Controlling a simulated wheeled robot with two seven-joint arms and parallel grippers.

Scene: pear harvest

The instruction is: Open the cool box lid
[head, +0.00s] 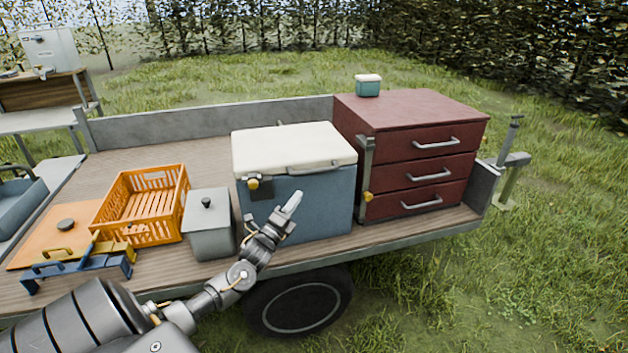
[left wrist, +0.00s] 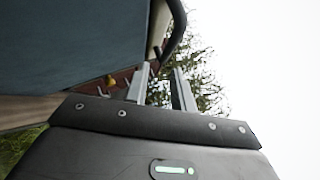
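The cool box (head: 325,205) has a blue body and a white lid (head: 290,147), and stands on the trailer bed. The lid is down, with a handle (head: 308,169) along its front edge. A dark latch plate with a yellow knob (head: 253,183) sits at the front left. My left gripper (head: 293,203) is in front of the box's front face, below the lid handle. In the left wrist view my left gripper (left wrist: 161,85) has its fingers apart with nothing between them. The blue box side (left wrist: 75,40) and dark curved handle (left wrist: 177,35) lie beyond. My right gripper is not in view.
A red drawer cabinet (head: 415,150) stands close right of the box, with a small teal box (head: 368,86) on top. A grey lidded bin (head: 209,230) and orange crate (head: 145,205) stand to the left. The trailer wheel (head: 298,302) is below. Space above the lid is clear.

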